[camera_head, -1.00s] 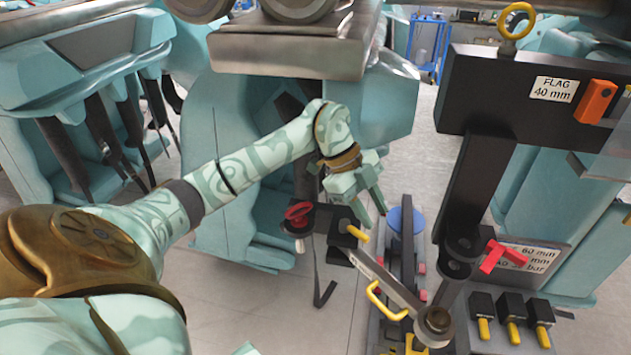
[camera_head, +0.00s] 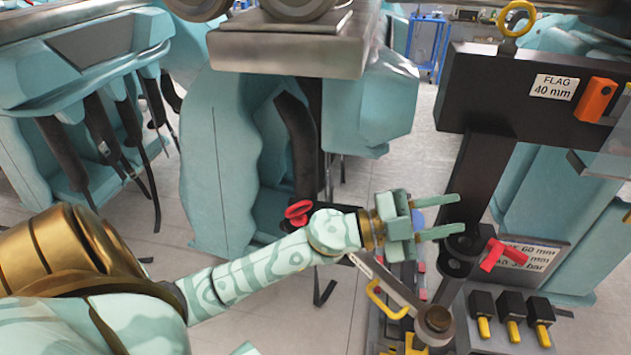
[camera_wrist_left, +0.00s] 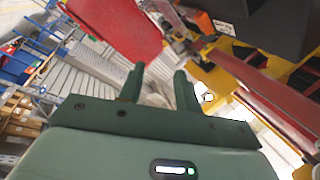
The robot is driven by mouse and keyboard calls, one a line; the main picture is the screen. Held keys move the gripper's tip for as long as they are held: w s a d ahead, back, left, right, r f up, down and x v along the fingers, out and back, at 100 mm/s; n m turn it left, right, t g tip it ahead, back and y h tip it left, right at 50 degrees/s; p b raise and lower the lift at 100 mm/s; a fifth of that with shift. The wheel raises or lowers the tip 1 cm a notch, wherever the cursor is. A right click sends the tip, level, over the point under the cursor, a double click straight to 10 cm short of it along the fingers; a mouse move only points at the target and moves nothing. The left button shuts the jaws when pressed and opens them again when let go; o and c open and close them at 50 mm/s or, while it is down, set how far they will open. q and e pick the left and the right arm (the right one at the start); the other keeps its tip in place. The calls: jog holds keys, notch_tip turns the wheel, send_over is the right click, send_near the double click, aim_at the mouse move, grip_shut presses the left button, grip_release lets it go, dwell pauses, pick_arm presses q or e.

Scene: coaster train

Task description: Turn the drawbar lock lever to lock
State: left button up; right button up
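A red two-armed lever (camera_head: 502,255) sits on the dark pivot at the foot of the black post, beside the spec plate. A second red handle (camera_head: 298,212) is further left, just above my forearm. No label names either as the drawbar lock lever. My left gripper (camera_head: 460,213) is open and empty, its fingers pointing right at the post, up and left of the two-armed lever. Its open fingers (camera_wrist_left: 158,82) also show in the left wrist view, with a large red part (camera_wrist_left: 118,32) beyond; I cannot tell which part it is. My right gripper is out of view.
A metal link arm with a yellow handle (camera_head: 385,300) lies below my left gripper. Several black blocks with yellow pins (camera_head: 512,318) stand at lower right. The black post (camera_head: 480,180) carries a beam (camera_head: 510,95) with an orange block.

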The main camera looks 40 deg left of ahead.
pick_arm(q)
jog(key=s+a+f+n+y, duration=0.5)
jog(key=a+f+n+y, duration=0.75)
jog(key=y, duration=0.55)
jog(key=s+f+g+h+b, duration=0.1)
jog(key=s+f+g, duration=0.2)
jog(key=f, duration=1.3)
jog(key=s+f+g+h+b, duration=0.1)
jog(key=s+f+g, duration=0.2)
jog(key=s+f, duration=0.5)
notch_tip(320, 180, down, 8)
jog(key=shift+a+f+g+b, duration=0.1)
jog(key=shift+a+g+b, duration=0.1)
jog(key=shift+g+b, duration=0.2)
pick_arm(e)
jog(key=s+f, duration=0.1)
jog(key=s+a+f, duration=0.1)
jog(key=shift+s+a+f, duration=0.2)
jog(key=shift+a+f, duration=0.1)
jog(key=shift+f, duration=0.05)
pick_arm(q)
jog(key=shift+n, duration=0.25)
